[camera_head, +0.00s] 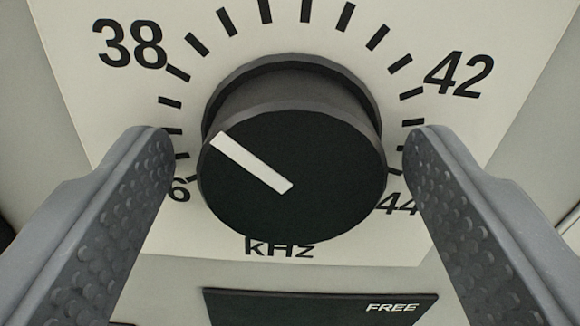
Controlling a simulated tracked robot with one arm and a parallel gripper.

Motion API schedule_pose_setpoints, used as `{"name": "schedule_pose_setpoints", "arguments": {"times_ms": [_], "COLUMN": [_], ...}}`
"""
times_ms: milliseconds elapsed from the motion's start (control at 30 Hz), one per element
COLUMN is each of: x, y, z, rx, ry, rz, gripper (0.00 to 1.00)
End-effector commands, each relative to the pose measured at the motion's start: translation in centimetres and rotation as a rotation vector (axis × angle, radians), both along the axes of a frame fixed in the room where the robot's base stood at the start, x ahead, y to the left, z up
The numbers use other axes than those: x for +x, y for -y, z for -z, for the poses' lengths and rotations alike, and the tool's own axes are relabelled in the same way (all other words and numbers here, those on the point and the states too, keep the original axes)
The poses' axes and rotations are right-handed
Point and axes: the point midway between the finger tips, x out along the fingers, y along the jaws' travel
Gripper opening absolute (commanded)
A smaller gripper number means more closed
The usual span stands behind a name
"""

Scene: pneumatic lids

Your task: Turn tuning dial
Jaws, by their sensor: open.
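The tuning dial (310,190) is a round black knob in the middle of the view, standing out from a pale scale plate (215,75). Its white pointer line (250,162) runs from near the centre to the upper left edge. The plate carries tick marks and the numbers 38, 42 and 44, with "kHz" below the knob; a number at the lower left is partly hidden. My gripper (288,165) is open, with one grey textured finger on each side of the dial. A gap shows between each finger and the knob, so it holds nothing.
A black strip (290,306) marked "FREE" lies below the plate on the grey panel. Grey panel surface (548,130) shows beyond the plate's edges. The space directly beside the knob is clear except for my fingers.

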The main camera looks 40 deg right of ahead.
Motion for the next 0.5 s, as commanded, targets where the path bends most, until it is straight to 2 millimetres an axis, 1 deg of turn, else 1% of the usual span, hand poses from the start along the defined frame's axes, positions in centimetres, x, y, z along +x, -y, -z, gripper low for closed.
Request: {"name": "schedule_pose_setpoints", "arguments": {"times_ms": [33, 67, 100, 167, 200, 500], "x": [-0.01, -0.01, -0.02, -0.02, -0.01, -0.02], "y": [0.01, 0.02, 0.01, 0.01, 0.0, 0.0], "z": [0.01, 0.01, 0.01, 0.01, 0.02, 0.04], "rx": [0.0, 0.0, 0.0, 0.0, 0.0, 0.02], "ry": [0.0, 0.0, 0.0, 0.0, 0.0, 0.013], "rz": [0.0, 0.0, 0.0, 0.0, 0.0, 0.0], "gripper": [0.62, 0.54, 0.42, 0.26, 0.23, 0.23]}}
